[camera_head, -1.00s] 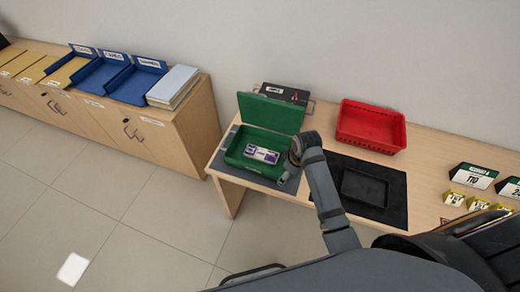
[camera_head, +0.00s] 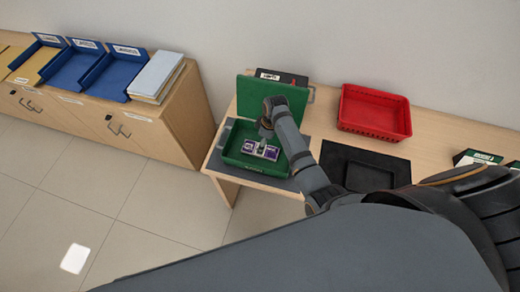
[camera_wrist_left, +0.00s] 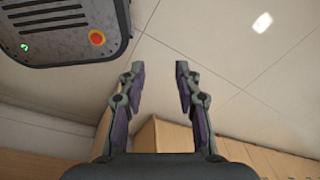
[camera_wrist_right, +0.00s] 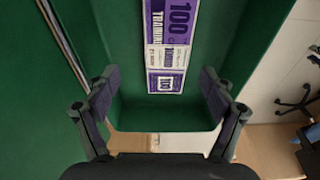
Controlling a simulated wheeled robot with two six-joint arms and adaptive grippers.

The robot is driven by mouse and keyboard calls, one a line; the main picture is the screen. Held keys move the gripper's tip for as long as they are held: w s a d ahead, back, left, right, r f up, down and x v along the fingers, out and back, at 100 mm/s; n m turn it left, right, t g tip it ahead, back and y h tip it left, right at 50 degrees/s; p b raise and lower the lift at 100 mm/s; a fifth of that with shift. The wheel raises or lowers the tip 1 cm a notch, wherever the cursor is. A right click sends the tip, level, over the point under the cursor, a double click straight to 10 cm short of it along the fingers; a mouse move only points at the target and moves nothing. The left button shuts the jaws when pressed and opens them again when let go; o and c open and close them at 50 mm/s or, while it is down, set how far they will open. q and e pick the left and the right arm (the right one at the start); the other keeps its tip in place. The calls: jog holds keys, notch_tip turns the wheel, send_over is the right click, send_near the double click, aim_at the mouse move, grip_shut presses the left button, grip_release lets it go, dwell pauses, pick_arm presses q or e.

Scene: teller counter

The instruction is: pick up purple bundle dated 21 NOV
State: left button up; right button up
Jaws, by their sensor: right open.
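A purple and white bundle marked 100 (camera_head: 268,152) lies inside the open green cash box (camera_head: 232,160). In the right wrist view the bundle (camera_wrist_right: 168,50) lies lengthwise, with its near end ahead of and between my fingers; I cannot read a date on it. My right gripper (camera_head: 264,138) is open above the box, and in its own view its fingers (camera_wrist_right: 160,80) stand apart with nothing held. They partly hide the bundle in the head view. My left gripper (camera_wrist_left: 160,68) is open and empty above the floor, away from the counter.
The box's raised green lid (camera_head: 250,95) stands behind my right gripper. A red basket (camera_head: 375,112) and a black tray (camera_head: 368,178) are to the right on the counter. Blue trays (camera_head: 75,72) stand on the left cabinet. Floor is clear in front.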

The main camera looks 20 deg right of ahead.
jog(key=shift+s+a+f+p, duration=0.15)
jog(key=shift+a+f+p, duration=0.1)
jog(key=shift+f, duration=0.35)
jog(key=shift+s+a+f+p, duration=0.15)
jog(key=shift+a+f+p, duration=0.05)
jog(key=shift+f, duration=0.35)
notch_tip(320, 180, down, 2)
jog(key=shift+w+a+f, duration=0.1)
jog(key=shift+a+f, duration=0.05)
jog(key=shift+f, duration=0.05)
jog(key=c, duration=1)
pick_arm(q)
jog(key=shift+w+r+t, duration=0.3)
jog(key=shift+w+r, duration=0.15)
jog(key=shift+w, duration=0.2)
pick_arm(e)
jog(key=c, duration=0.3)
